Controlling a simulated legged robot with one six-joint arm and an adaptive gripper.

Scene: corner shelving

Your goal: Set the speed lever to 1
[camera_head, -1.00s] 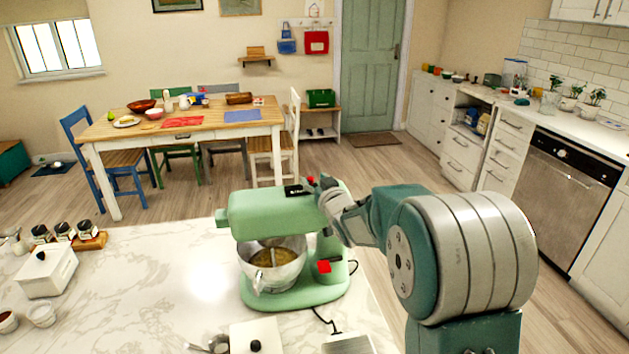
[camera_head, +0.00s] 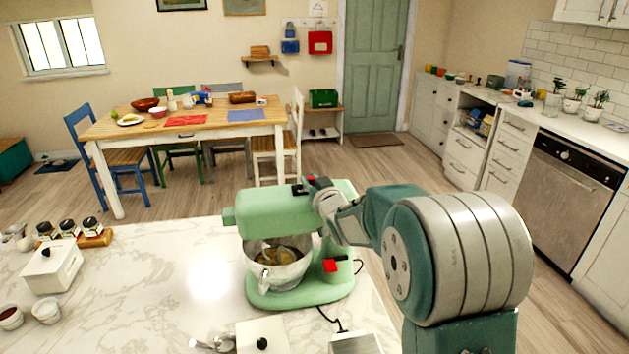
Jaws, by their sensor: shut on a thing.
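A green stand mixer (camera_head: 275,215) stands upright on the white marble counter, its steel bowl (camera_head: 277,264) under the head with a yellowish mix in it. A black plate with a small red part, seemingly the speed lever (camera_head: 299,188), is on top of the head. My gripper (camera_head: 316,186) reaches in from the right and is closed at this lever, hiding most of it. The fingertips are small and dark, and the lever's exact setting cannot be read. A red switch (camera_head: 330,266) is on the mixer's lower side.
A white box with a black knob (camera_head: 262,338) and a grey device (camera_head: 356,344) lie in front of the mixer. A lidded white box (camera_head: 52,268), jars (camera_head: 68,228) and small bowls (camera_head: 46,310) stand at left.

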